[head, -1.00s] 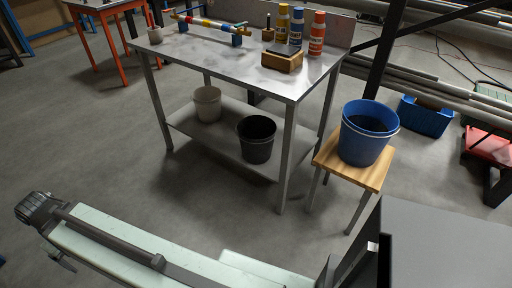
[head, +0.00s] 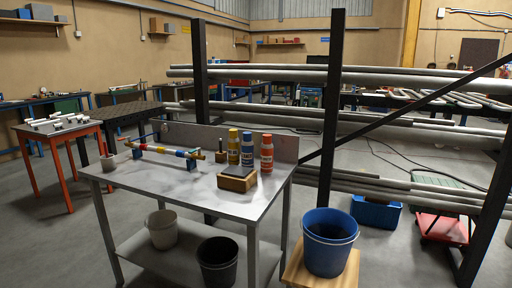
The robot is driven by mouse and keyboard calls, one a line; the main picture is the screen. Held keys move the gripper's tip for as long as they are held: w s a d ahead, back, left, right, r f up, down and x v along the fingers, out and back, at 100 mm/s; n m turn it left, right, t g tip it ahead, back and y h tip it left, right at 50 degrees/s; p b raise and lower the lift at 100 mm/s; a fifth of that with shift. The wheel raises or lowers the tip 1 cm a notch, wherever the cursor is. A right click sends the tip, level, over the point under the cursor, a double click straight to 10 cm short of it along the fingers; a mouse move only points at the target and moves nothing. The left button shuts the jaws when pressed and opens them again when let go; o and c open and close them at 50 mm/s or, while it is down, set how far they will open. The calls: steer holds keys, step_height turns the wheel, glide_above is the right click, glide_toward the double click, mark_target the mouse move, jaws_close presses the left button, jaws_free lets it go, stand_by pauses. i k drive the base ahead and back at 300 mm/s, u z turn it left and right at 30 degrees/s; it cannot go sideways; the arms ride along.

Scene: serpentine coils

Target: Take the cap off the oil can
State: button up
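Three bottles with printed labels stand upright on the metal workbench (head: 180,184): a yellow one (head: 233,150), a blue one (head: 247,152) and an orange one (head: 267,155). Their tops look closed, but they are small here. I cannot tell whether one of them is the oil can, and no other oil can is recognisable. My gripper is not in view.
A striped bar on blue supports (head: 166,150) and a small cup (head: 108,162) stand on the bench. A pale bucket (head: 161,231) and a black bucket (head: 217,262) are underneath. A blue bucket (head: 328,250) sits on a stool at right. Pipe racks (head: 330,120) stand behind.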

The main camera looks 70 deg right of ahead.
mark_target(233, 133)
steer(key=z, duration=2)
steer(key=k, duration=0.2)
steer(key=u, duration=0.35)
steer(key=i, duration=1.6)
steer(key=u, duration=0.9)
steer(key=k, duration=0.8)
steer(key=u, duration=0.1)
steer(key=i, duration=0.65)
